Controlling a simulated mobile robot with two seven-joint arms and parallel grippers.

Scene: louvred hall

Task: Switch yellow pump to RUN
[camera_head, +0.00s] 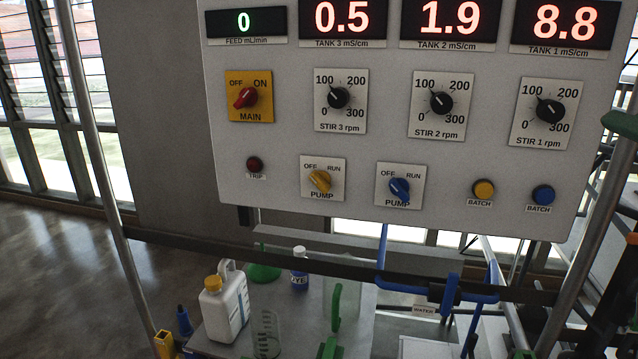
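The yellow pump knob (319,181) sits on a white plate marked OFF, RUN and PUMP, in the lower row of the grey control panel (290,145). Its handle slants from upper left to lower right and appears to point toward OFF. To its right a blue pump knob (399,188) on a similar plate slants the same way. Neither of my grippers shows in the head view, and nothing touches the yellow knob.
A red MAIN knob (245,97), three stir dials, a TRIP lamp (255,164) and two BATCH buttons surround it. Displays are lit above. Below, a bench holds a white yellow-capped jug (225,308), a DYE bottle (300,268) and blue pipes (470,287). The panel front is unobstructed.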

